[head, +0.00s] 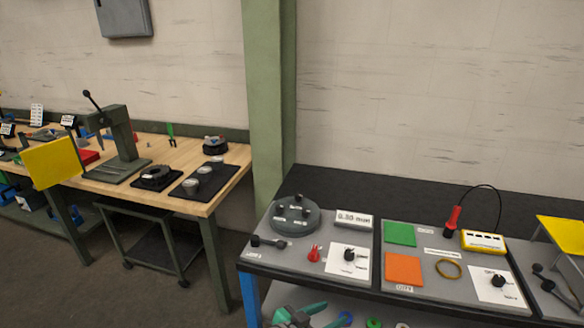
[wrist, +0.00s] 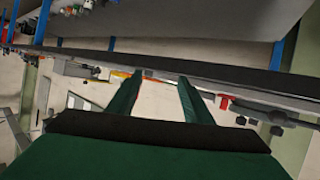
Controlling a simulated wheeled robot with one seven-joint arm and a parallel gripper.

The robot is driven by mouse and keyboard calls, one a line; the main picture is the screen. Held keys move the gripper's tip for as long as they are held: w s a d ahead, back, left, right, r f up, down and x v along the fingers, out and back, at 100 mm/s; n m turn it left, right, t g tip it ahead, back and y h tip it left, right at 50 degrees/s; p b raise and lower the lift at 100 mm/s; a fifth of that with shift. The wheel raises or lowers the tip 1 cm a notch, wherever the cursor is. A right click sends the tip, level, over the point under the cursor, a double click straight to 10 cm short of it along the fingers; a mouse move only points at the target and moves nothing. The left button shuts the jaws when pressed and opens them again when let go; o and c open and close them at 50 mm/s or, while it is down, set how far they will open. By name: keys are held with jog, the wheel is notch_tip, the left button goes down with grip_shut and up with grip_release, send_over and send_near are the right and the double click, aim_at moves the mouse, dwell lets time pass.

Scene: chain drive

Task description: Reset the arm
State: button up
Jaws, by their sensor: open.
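My gripper (wrist: 161,82) shows in the wrist view with its two dark green fingers apart and nothing between them. Past the fingertips lies the dark front edge of a bench, seen upside down, with small items along it. The rest of my arm is out of the head view.
The right bench holds a round grey fixture (head: 291,217), a green square (head: 400,233), an orange square (head: 404,269), a yellow meter (head: 482,241) and a red-handled probe (head: 453,219). A wooden bench (head: 225,175) with a press (head: 122,135) stands left. Open floor (head: 120,295) lies before it.

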jog(key=s+a+f+n+t+y, duration=0.2)
jog(key=s+a+f+n+y, duration=0.2)
jog(key=s+f, duration=0.4)
jog(key=s+a+f+n+t+y, duration=0.2)
jog(key=s+a+f+n+y, duration=0.3)
jog(key=s, duration=0.6)
jog(key=s+r+t, duration=0.1)
jog(key=s+r, duration=0.2)
jog(key=s, duration=0.3)
jog(key=s+r+t+y, duration=0.1)
jog(key=s+r, duration=0.3)
jog(key=s, duration=0.3)
jog(key=s+r+t, duration=0.1)
jog(key=s+r, duration=0.2)
jog(key=s, duration=0.4)
jog(key=shift+a+r, duration=0.15)
jog(key=shift+a, duration=0.25)
jog(key=shift+s, duration=0.15)
dwell(0.6)
